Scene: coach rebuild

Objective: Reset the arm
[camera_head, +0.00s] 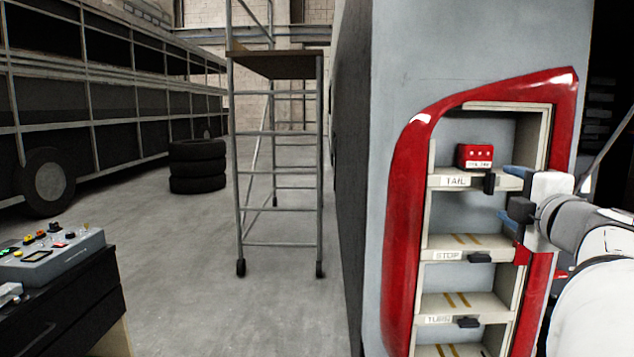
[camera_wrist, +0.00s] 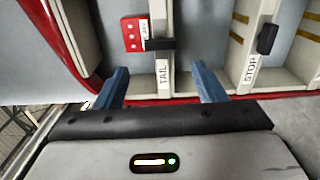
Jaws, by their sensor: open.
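My gripper (camera_head: 511,197) is at the right side of the red-framed shelf unit (camera_head: 404,200), at about the height between the TAIL shelf and the STOP shelf. Its two blue fingers are apart in the wrist view (camera_wrist: 162,86), with nothing held between them. The TAIL label lies past the gap between the fingers there. A red block (camera_head: 474,156) with light dots and a white label sits on the TAIL shelf (camera_head: 440,181), apart from the fingers. It also shows in the wrist view (camera_wrist: 134,36). I cannot tell whether a finger touches the unit.
Below are the STOP shelf (camera_head: 436,256) and the TURN shelf (camera_head: 428,320), each with a dark tab at its front. A wheeled scaffold (camera_head: 279,64), stacked tyres (camera_head: 198,167) and a control box (camera_head: 45,262) stand to the left. The middle floor is clear.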

